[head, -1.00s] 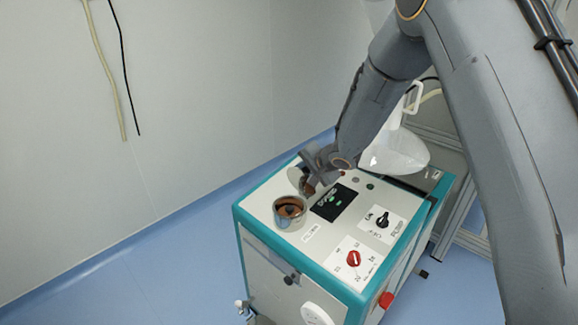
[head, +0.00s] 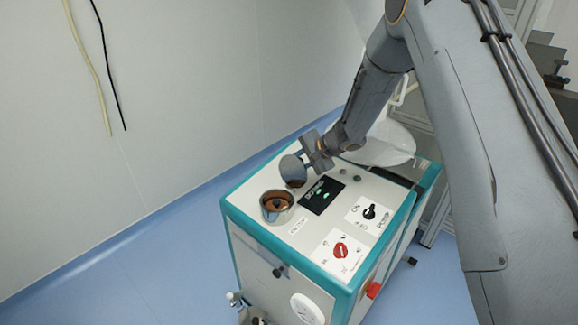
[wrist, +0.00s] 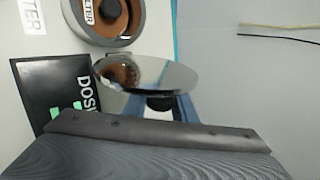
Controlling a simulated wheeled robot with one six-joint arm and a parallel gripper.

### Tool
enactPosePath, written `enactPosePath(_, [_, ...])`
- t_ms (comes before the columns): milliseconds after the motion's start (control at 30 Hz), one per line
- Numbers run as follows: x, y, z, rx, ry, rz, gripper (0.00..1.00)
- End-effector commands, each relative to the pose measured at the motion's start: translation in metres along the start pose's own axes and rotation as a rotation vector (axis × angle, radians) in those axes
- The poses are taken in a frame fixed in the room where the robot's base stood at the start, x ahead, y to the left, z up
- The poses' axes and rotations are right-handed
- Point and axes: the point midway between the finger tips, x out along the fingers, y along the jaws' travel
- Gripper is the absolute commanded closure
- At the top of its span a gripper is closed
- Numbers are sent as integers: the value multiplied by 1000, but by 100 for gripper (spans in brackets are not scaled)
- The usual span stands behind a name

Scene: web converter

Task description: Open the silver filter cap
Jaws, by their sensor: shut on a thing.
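The silver filter cap (head: 292,171) is a round, mirror-like disc. It stands tilted up on the far side of the filter opening (head: 277,206), a silver ring with a brown, ringed inside. The opening is uncovered. My gripper (head: 309,158) is at the cap's far side. In the wrist view the cap (wrist: 152,74) shows nearly edge-on, reflecting the brown inside, and a dark hinge-like piece joins it to the filter ring (wrist: 137,30). My gripper (wrist: 160,106) is shut on a dark knob behind the cap; the fingers are partly hidden by the disc.
The white machine top (head: 262,178) with teal edges carries a black display (head: 322,195) beside the opening. A black knob (head: 369,212) and a red knob (head: 340,250) sit nearer. A white hopper (head: 382,145) stands close behind my arm. Open floor lies left.

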Motion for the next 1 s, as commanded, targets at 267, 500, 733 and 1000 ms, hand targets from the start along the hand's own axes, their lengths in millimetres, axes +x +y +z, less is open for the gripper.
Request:
enactPosePath(267, [1, 2, 0, 2, -1, 1, 100])
enactPosePath(500, [0, 2, -1, 2, 1, 1, 57])
enactPosePath(733, [-2, 1, -1, 1, 2, 0, 57])
enactPosePath(1000, [-30, 0, -2, 1, 4, -2, 57])
